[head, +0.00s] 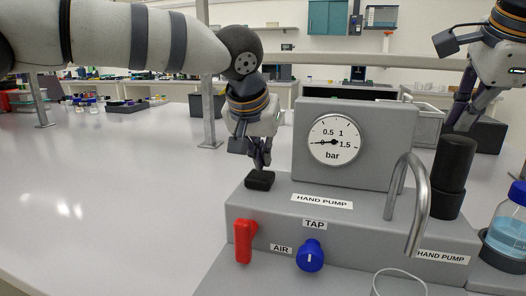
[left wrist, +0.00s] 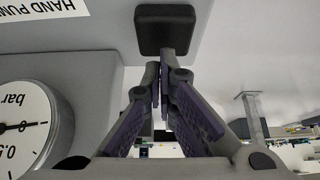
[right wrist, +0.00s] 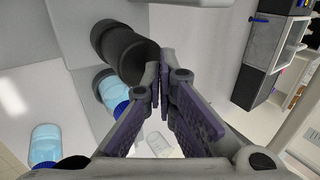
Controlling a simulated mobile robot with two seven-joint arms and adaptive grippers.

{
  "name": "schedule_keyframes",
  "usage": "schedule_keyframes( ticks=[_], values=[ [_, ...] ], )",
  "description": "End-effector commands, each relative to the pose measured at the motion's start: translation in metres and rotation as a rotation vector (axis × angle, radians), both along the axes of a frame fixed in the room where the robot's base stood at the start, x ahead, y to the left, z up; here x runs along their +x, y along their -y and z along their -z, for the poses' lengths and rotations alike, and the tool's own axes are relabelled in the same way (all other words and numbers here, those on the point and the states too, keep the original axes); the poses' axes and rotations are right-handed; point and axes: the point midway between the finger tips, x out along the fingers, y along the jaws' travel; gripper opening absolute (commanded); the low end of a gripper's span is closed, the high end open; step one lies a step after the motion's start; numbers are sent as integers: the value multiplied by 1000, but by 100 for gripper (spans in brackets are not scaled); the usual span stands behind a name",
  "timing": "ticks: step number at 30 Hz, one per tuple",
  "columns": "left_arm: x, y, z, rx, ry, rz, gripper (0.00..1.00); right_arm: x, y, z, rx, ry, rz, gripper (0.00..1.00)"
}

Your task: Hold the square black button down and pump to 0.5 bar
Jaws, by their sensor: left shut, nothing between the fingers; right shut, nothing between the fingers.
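The square black button (head: 260,180) sits on the left end of the grey rig, and it also fills the top of the left wrist view (left wrist: 165,20). My left gripper (head: 261,164) is shut and empty, pointing down right over the button; I cannot tell whether it touches or presses it. The round gauge (head: 334,139) shows its needle at about 0 bar. The black hand pump handle (head: 455,168) stands upright at the rig's right. My right gripper (head: 456,124) is shut and empty, close to the handle's top; in the right wrist view its tips (right wrist: 160,78) are near the handle (right wrist: 135,55).
A red lever (head: 244,241) and a blue tap knob (head: 310,255) are on the rig's front. A bent metal pipe (head: 415,210) rises left of the handle. A blue-capped bottle (head: 508,225) stands at the right edge. The white bench (head: 110,190) is clear at left.

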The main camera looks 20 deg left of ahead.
Motion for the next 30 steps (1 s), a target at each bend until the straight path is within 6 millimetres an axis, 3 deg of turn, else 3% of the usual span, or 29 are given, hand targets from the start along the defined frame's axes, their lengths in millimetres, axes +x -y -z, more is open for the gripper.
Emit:
schedule_keyframes(
  ticks=[30],
  values=[
    [-1,0,25,1,-6,0,0,0,0,1,0,-2,0,0]
  ],
)
